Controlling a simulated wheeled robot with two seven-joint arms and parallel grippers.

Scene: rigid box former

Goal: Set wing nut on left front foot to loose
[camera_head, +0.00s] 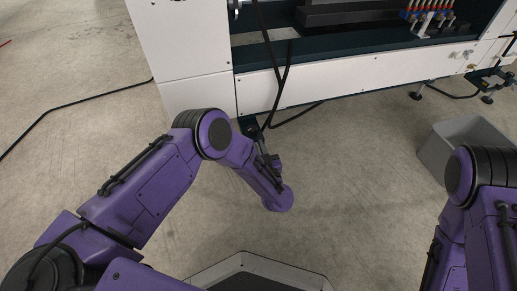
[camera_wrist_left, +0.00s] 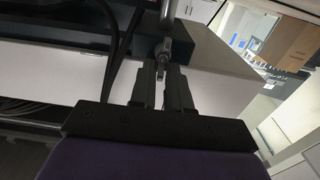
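The left front foot of the machine shows in the left wrist view as a metal threaded stem (camera_wrist_left: 168,14) with a small metal nut piece, which looks like the wing nut (camera_wrist_left: 163,50). My left gripper (camera_wrist_left: 161,72) has its two dark fingers on either side of a small metal part just below that piece. The fingers stand apart with this part between them; I cannot tell whether they touch it. In the head view my left gripper (camera_head: 264,155) is below the machine's left front corner, and my wrist and the gripper mostly hide the foot. My right gripper is out of view.
The white machine (camera_head: 190,60) fills the top, with its lower front panel (camera_head: 330,83) above the foot. Black cables (camera_head: 276,90) hang down close to my left gripper. A grey bin (camera_head: 460,135) stands at the right. The floor between is clear.

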